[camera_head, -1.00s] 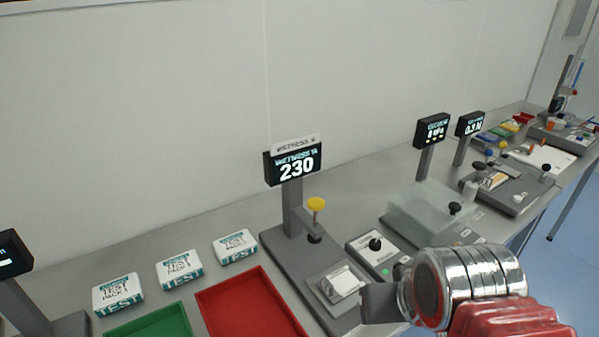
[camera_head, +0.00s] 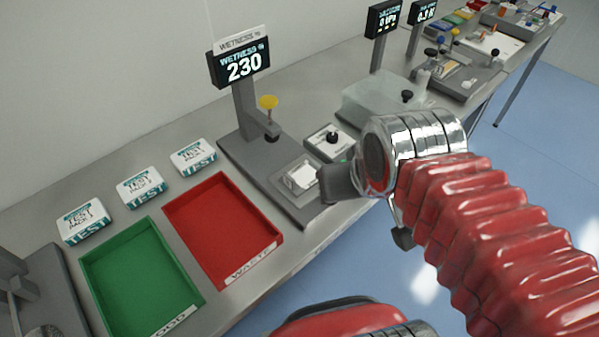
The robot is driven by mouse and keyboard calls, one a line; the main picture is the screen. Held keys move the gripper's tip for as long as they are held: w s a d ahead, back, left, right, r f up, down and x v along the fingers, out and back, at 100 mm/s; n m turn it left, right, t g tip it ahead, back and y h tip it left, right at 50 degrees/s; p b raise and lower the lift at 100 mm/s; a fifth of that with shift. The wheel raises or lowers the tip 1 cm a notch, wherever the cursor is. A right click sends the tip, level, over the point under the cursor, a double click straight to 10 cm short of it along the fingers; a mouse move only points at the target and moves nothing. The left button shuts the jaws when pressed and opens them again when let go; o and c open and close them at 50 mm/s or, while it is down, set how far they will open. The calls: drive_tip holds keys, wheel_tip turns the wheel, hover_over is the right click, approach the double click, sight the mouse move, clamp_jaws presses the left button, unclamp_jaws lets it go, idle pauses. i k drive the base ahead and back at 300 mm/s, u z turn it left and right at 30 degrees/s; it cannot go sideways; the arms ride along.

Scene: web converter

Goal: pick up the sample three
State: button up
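Three white and teal packs marked TEST stand in a row at the left of the bench in the head view: a left one (camera_head: 84,221), a middle one (camera_head: 141,187) and a right one (camera_head: 194,156). No number shows on them, so I cannot tell which thing is sample three. A small white piece (camera_head: 302,177) sits on the plate of the wetness tester (camera_head: 250,163), whose display reads 230. My gripper (camera_head: 335,185) is beside this plate, at its right. Its dark fingers are seen from the side, and I cannot tell whether they are open or touch the piece.
A green tray (camera_head: 137,270) and a red tray labelled WASTE (camera_head: 222,225) lie in front of the packs. A small control box (camera_head: 331,141) and a clear-covered device (camera_head: 385,98) stand beyond my gripper. More instruments fill the far bench end. Open blue floor lies at the right.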

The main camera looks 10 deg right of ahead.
sight(301, 178)
drive_tip(key=k, duration=0.5)
drive_tip(key=u, duration=1)
drive_tip(key=i, duration=0.7)
